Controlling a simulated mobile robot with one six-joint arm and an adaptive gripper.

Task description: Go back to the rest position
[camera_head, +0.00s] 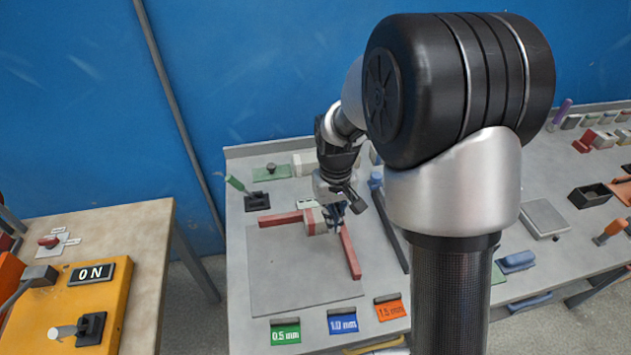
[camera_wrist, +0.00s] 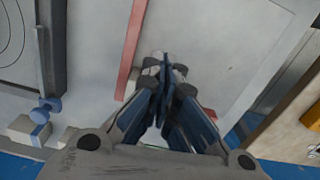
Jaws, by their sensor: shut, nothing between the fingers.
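My gripper (camera_head: 343,212) is over the grey sheet on the table, close above the inner corner of the red bars. In the wrist view my gripper (camera_wrist: 165,75) has its blue-grey fingers together with nothing between them. One red bar (camera_head: 350,252) runs toward the front and another red bar (camera_head: 280,219) runs left along the back of the grey sheet (camera_head: 290,280). The long red bar also shows in the wrist view (camera_wrist: 131,50). A block beside the gripper (camera_head: 313,221) is partly hidden by it. I cannot tell whether the fingertips touch anything.
Green, blue and orange label cards (camera_head: 342,322) line the table's front edge. A green-handled tool (camera_head: 236,184) and a black block (camera_head: 257,201) lie at the back left. A yellow ON panel (camera_head: 85,300) is on the left table (camera_head: 145,240). A gap separates the tables. The grey sheet's left part is clear.

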